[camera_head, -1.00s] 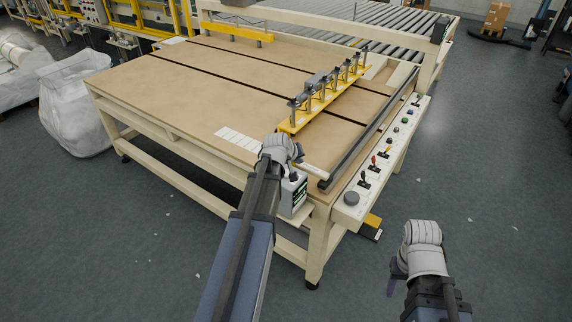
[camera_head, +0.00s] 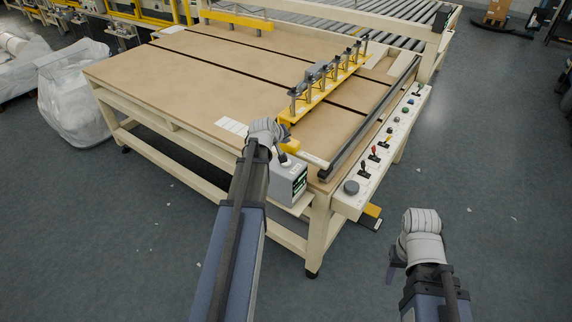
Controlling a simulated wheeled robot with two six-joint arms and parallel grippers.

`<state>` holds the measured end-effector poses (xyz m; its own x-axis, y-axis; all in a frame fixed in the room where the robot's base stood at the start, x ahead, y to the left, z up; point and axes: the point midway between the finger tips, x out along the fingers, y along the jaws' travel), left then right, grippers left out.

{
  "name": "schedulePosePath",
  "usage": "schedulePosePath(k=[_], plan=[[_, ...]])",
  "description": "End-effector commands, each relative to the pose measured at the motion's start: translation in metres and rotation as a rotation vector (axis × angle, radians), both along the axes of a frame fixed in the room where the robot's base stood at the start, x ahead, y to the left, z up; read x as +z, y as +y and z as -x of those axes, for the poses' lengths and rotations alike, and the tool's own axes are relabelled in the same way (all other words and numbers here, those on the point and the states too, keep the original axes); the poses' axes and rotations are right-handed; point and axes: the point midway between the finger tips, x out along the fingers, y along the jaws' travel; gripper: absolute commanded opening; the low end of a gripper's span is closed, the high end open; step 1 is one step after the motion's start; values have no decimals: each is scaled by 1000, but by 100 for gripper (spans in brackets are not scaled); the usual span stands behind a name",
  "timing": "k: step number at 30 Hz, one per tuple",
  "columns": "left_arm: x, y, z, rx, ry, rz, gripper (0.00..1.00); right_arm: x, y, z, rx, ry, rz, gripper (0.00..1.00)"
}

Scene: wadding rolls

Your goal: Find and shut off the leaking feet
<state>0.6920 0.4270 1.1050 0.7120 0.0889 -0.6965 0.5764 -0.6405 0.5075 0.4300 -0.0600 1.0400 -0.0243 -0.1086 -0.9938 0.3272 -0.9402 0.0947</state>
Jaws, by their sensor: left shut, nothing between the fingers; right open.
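A yellow bar (camera_head: 320,92) carries a row of several upright metal feet (camera_head: 328,75) over the right part of the brown table top. From this view I cannot tell which feet leak. My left gripper (camera_head: 283,156) is shut and empty at the table's near edge, in front of the bar's near end and by a grey-white box (camera_head: 287,181) with a dark green display. Its fingers are small and partly hidden by the wrist. My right gripper (camera_head: 391,264) is open and empty, above the floor to the right of the table.
A control panel (camera_head: 380,153) with levers and knobs runs along the table's right side. A dark rail (camera_head: 370,118) lies beside it. A white card strip (camera_head: 231,126) lies on the table (camera_head: 180,80). A yellow pedal (camera_head: 372,211) is on the floor. Much of the table top is clear.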

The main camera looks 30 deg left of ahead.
Motion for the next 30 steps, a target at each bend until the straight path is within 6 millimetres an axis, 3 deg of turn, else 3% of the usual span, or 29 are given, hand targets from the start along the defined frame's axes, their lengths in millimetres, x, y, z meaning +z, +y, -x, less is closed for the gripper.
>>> schedulePosePath(k=[1, 15, 30], plan=[[-11, 0, 0, 0, 0, 0, 0, -11, 0, 0, 1, 0, 0, 50], [-70, 0, 0, 0, 0, 0, 0, -70, 0, 0, -1, 0, 0, 50], [-74, 0, 0, 0, 0, 0, 0, -74, 0, 0, -2, 0, 0, 50]])
